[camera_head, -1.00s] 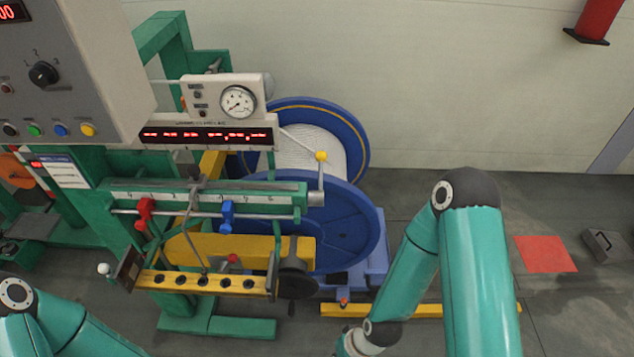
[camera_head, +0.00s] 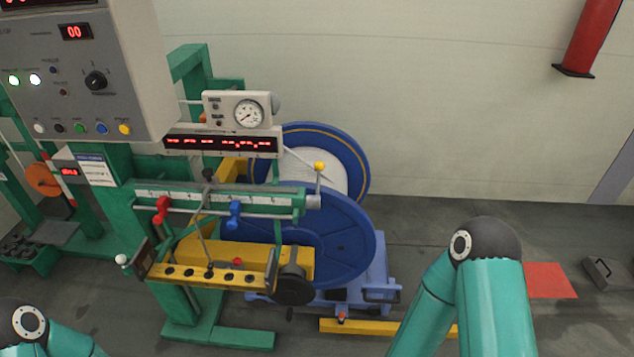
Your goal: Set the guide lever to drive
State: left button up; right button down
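A green traverse unit (camera_head: 220,200) with a scale stands in front of a blue cable reel (camera_head: 340,240). Several lever-like parts show on it: a yellow-knobbed lever (camera_head: 319,167) at its right end, a white-knobbed one (camera_head: 122,260) at the lower left, and a red knob (camera_head: 237,262) above the yellow bar. I cannot tell which is the guide lever, and no drive marking is readable. A red clamp (camera_head: 162,209) and a blue clamp (camera_head: 234,213) sit on the rod. Only upper parts of my arms show, at the lower left and lower right. Both grippers are out of view.
A grey control panel (camera_head: 125,85) with a dial and coloured buttons hangs at the upper left. A pressure gauge (camera_head: 249,113) stands above the red display (camera_head: 220,143). A yellow floor bar (camera_head: 360,327) lies below the reel.

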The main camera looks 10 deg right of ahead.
aim_at(312, 201)
jog(key=z, duration=0.15)
jog(key=i, duration=0.95)
jog(key=u, duration=0.1)
